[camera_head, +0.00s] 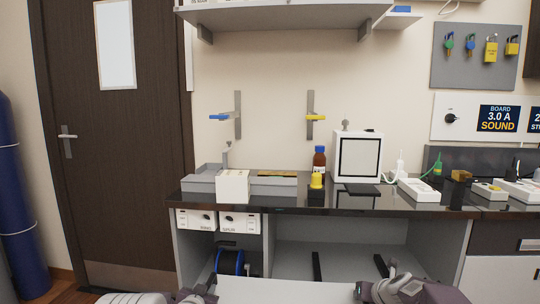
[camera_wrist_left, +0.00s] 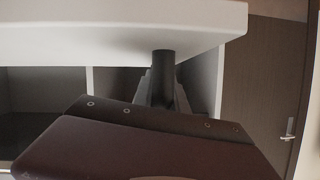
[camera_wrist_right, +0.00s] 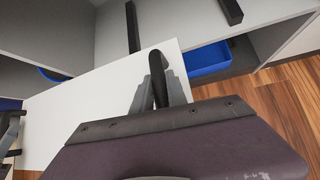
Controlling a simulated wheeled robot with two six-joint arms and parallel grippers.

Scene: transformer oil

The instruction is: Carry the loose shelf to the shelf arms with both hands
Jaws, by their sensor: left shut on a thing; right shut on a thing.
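The loose shelf (camera_head: 285,291) is a pale flat board low at the front edge of the head view, below the counter. My left gripper (camera_head: 205,294) is shut on its left end; the board (camera_wrist_left: 100,35) spans the top of the left wrist view. My right gripper (camera_head: 390,286) is shut on its right end; the board (camera_wrist_right: 75,105) also shows in the right wrist view. The fingertips are partly hidden. Two shelf arms stand on the wall above the counter: one with a blue tip (camera_head: 220,117), one with a yellow tip (camera_head: 317,118).
The dark counter (camera_head: 380,204) holds a grey tray (camera_head: 203,183), a brown bottle (camera_head: 319,160) and a white instrument (camera_head: 357,157). An upper shelf (camera_head: 285,14) hangs above the arms. Below are an open cabinet and a blue reel (camera_head: 230,263). The wall between the arms is clear.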

